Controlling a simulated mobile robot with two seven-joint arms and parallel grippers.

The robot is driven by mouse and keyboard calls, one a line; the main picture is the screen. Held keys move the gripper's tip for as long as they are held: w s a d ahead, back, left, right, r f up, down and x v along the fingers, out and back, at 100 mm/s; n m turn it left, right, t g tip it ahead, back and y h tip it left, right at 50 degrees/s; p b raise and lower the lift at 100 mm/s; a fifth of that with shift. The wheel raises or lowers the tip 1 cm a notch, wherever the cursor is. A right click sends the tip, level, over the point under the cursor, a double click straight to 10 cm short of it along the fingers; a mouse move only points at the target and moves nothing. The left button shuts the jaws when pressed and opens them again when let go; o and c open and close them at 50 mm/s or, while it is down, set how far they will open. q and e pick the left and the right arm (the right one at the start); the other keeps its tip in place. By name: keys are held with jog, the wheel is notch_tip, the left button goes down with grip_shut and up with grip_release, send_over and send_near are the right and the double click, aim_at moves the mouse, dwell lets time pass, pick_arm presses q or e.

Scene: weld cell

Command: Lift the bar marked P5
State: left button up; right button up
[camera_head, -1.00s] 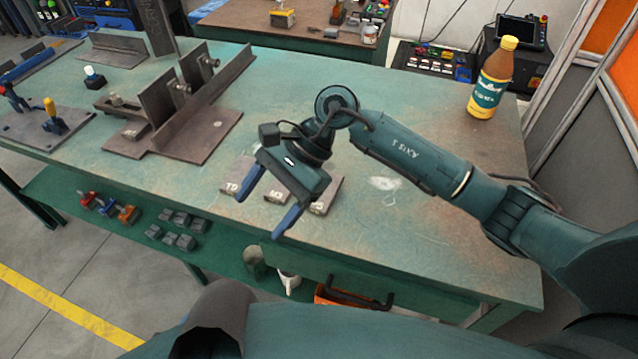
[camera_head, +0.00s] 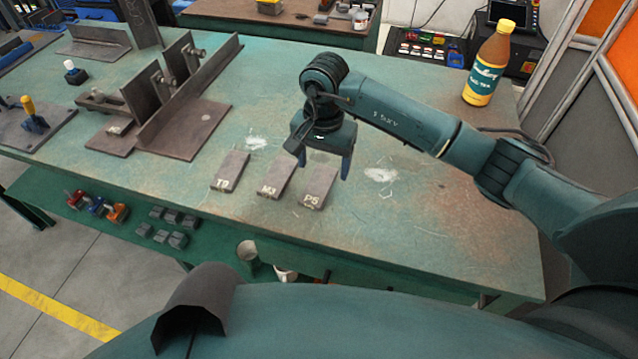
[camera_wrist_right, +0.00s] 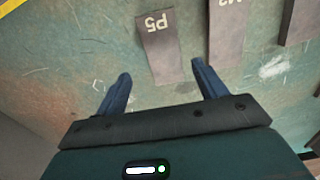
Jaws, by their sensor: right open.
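The bar marked P5 (camera_head: 316,190) is a flat dark grey bar lying on the green bench, the rightmost of three marked bars. Its far part is partly hidden by my right gripper (camera_head: 322,164), which points down over it. In the right wrist view, the P5 bar (camera_wrist_right: 161,45) has its unmarked end between the two blue fingertips of the open gripper (camera_wrist_right: 161,70). I see gaps on both sides, and no finger appears to touch it. The exact height above the bench is hard to tell. My left gripper is not in view.
The bar marked M3 (camera_head: 274,182) lies just left of P5, and a third marked bar (camera_head: 231,171) lies farther left. A steel fixture (camera_head: 185,100) stands behind left. A bottle (camera_head: 488,66) stands at the back right. The bench right of P5 is clear.

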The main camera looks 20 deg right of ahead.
aim_at(319, 183)
jog(key=f, duration=0.2)
jog(key=a+f, duration=0.1)
jog(key=shift+f+p, duration=0.3)
jog(key=shift+f, duration=0.6)
jog(key=shift+r, duration=0.1)
jog(key=c, duration=1.1)
